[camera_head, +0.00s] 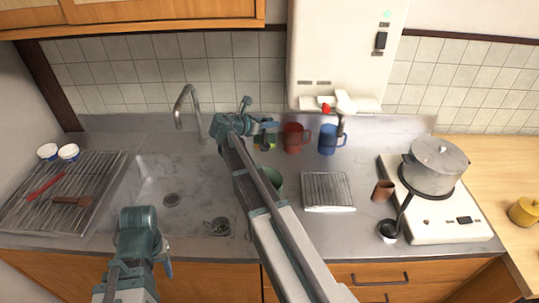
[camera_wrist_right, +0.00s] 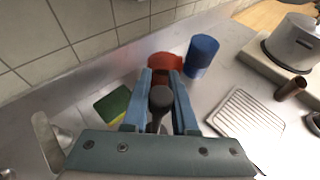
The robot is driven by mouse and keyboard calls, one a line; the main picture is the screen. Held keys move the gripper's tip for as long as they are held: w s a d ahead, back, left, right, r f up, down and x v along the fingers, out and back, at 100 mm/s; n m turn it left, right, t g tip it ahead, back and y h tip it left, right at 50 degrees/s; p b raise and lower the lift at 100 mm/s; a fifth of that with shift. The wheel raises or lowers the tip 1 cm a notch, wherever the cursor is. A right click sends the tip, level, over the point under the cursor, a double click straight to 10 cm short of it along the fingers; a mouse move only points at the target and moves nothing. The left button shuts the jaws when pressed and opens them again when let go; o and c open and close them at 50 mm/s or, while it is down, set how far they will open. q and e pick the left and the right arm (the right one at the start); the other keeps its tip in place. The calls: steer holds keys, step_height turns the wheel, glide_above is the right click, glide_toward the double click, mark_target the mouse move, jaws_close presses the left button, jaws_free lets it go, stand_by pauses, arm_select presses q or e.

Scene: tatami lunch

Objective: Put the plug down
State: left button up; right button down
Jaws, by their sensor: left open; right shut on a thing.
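My right gripper (camera_head: 262,124) is over the counter behind the sink, beside the tap. In the right wrist view its two blue fingers (camera_wrist_right: 160,103) are shut on the plug, a dark piece with a rounded knob (camera_wrist_right: 160,98). The plug is hidden or too small to make out in the head view. Whether it touches the counter I cannot tell. My left gripper (camera_head: 140,262) is low at the left, in front of the sink, open and empty; its fingers are hard to make out. The steel sink (camera_head: 150,183) has a drain in its floor.
A red mug (camera_head: 293,138), blue mug (camera_head: 328,140) and green sponge (camera_wrist_right: 115,104) stand close to my right gripper. A wire rack (camera_head: 327,190), stove (camera_head: 440,224) with pot (camera_head: 438,162) and tap (camera_head: 187,105) stand around.

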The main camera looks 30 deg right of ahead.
step_height(320, 180, down, 8)
steer(key=b, duration=0.7)
steer(key=shift+f, duration=0.2)
steer(key=shift+f+b, duration=0.15)
steer(key=shift+b, duration=0.15)
steer(key=c, duration=0.7)
jaws_free()
steer(key=p+v, duration=0.5)
steer(key=v, duration=0.7)
